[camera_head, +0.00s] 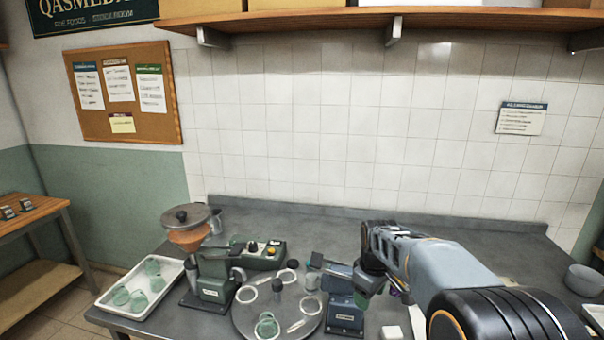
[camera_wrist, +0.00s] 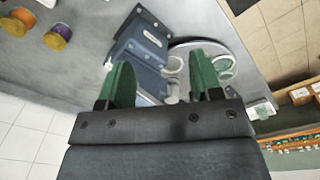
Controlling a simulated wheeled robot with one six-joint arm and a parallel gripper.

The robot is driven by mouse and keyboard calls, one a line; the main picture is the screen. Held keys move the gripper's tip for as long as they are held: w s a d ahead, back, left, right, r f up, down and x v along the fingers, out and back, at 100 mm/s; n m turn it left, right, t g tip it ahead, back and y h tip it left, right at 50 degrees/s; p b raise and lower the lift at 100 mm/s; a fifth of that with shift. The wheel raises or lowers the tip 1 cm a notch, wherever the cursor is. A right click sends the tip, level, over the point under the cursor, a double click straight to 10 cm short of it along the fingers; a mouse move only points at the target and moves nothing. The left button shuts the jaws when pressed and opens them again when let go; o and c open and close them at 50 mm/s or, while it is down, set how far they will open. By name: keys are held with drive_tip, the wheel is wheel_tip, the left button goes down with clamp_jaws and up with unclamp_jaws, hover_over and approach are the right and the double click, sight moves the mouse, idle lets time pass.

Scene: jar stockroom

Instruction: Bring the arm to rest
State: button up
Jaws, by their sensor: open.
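My gripper (camera_wrist: 161,80) has two green fingers, which stand apart in the wrist view with nothing between them. In the head view my arm reaches in from the lower right, and my gripper (camera_head: 364,285) hangs above the grey bench, just right of a blue-grey machine (camera_head: 344,312). The same machine shows beyond the fingers in the wrist view (camera_wrist: 142,50). My gripper looks apart from it, though the exact gap is hard to judge. The fingertips are partly hidden by my wrist in the head view.
A round turntable (camera_head: 262,326) with jars and rings stands left of the machine. Further left are a green filling machine (camera_head: 213,290) and a white tray (camera_head: 112,310) of greenish jars. A shelf (camera_head: 350,19) overhangs the wall. The bench's back right is clear; a grey bowl (camera_head: 584,281) stands at far right.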

drive_tip(key=s+f+m+t+b, duration=0.1)
drive_tip(key=s+f+m+b, duration=0.1)
drive_tip(key=s, duration=0.7)
drive_tip(key=s+f+m+t+b, duration=0.2)
drive_tip(key=s+m+b, duration=0.3)
drive_tip(key=s, duration=0.4)
drive_tip(key=shift+s+f+m+t, duration=0.3)
drive_tip(key=shift+s+f+m, duration=0.1)
drive_tip(key=shift+f+m, duration=0.3)
